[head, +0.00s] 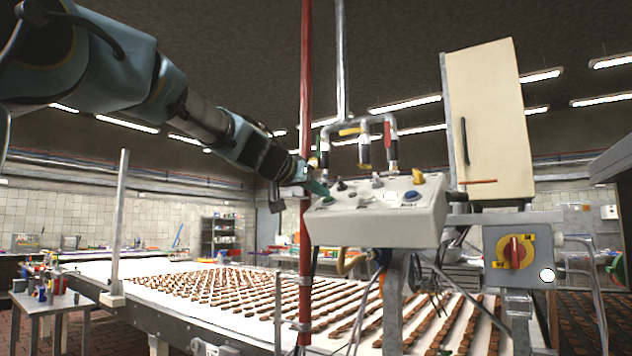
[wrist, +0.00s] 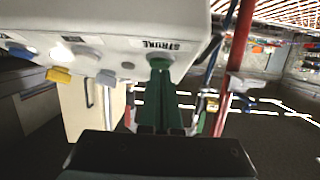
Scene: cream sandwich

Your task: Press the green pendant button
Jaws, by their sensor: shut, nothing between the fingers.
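The pendant (head: 375,225) is a pale control box with a row of buttons and knobs on its sloped top. The green button (head: 327,200) is at its left end. In the wrist view the green button (wrist: 158,62) shows beside an upside-down printed label. My gripper (head: 320,190) is shut and empty, with green fingers reaching the pendant's left end from the upper left. In the wrist view my gripper (wrist: 159,76) points at the button, and its tips overlap it. I cannot tell whether they touch it.
A red vertical pole (head: 306,120) stands close beside my gripper. A yellow knob (head: 418,177) and a blue button (head: 412,196) sit farther right on the pendant. A conveyor (head: 135,270) with rows of brown biscuits runs below. A cream cabinet (head: 490,120) stands behind right.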

